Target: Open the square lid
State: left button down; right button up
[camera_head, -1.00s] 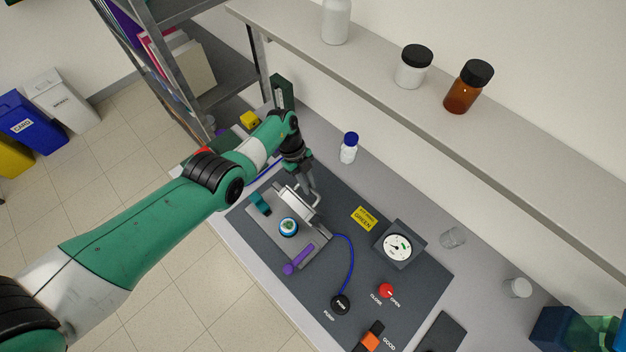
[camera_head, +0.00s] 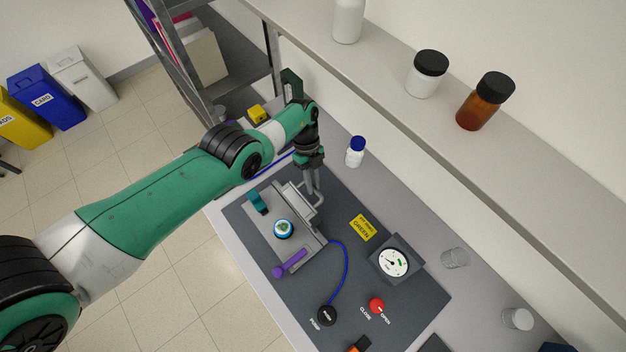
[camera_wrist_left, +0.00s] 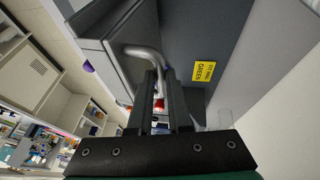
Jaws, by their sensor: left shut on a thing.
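The square lid (camera_head: 293,198) is a grey plate on the far side of the rig base (camera_head: 262,228), tilted up from it, leaving the round blue-rimmed piece (camera_head: 283,229) on the base uncovered. My left gripper (camera_head: 315,192) is shut on the bent metal handle (camera_head: 320,200) of the lid. In the left wrist view, the handle (camera_wrist_left: 146,54) runs in between the fingers (camera_wrist_left: 160,95) and the lid (camera_wrist_left: 128,50) stands beside them. My right gripper is not in view.
A purple lever (camera_head: 290,264) and a teal clamp (camera_head: 258,201) are on the base. A gauge (camera_head: 393,262), a yellow label (camera_head: 363,227) and a blue-capped bottle (camera_head: 355,152) are to the right. A blue tube (camera_head: 346,268) runs to the pump button (camera_head: 327,315). A shelf overhangs behind.

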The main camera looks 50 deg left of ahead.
pick_arm(q)
jog(key=c, duration=0.8)
grip_release()
jog(key=shift+d, duration=0.1)
jog(key=shift+c, duration=0.2)
jog(key=shift+r, duration=0.1)
jog(key=shift+w+a+r, duration=0.15)
jog(key=shift+a+r, duration=0.05)
jog(key=shift+r, duration=0.15)
jog(key=p+v, duration=0.1)
jog(key=v, duration=0.9)
jog(key=shift+a+r, duration=0.15)
jog(key=shift+r, duration=0.15)
